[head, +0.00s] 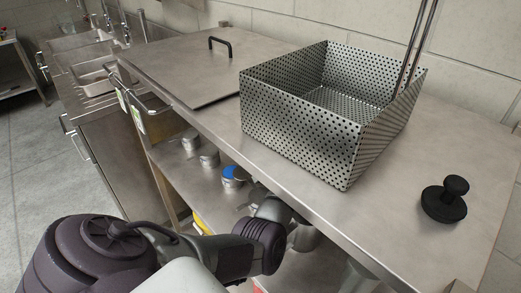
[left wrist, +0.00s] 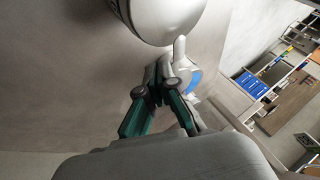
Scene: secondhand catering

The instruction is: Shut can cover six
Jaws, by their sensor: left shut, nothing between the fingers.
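Several pale cans stand in a row on the shelf under the steel counter. In the head view one is at the far end (head: 190,142), another can (head: 209,158) is nearer, and a can with a blue part (head: 231,175) is beside my left gripper (head: 251,184). In the left wrist view my left gripper (left wrist: 160,76) is shut and empty, its fingertips close together. A rounded white can (left wrist: 165,15) is just beyond the tips, and a blue patch (left wrist: 194,80) shows beside them. Which can is number six, and whether the tips touch anything, I cannot tell.
The counter (head: 300,195) overhangs the shelf and my left arm reaches under it. A perforated steel basket (head: 300,125), a flat lid (head: 175,65) with a black handle and a black knob (head: 444,200) stand on top. Open floor (head: 35,180) is at left.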

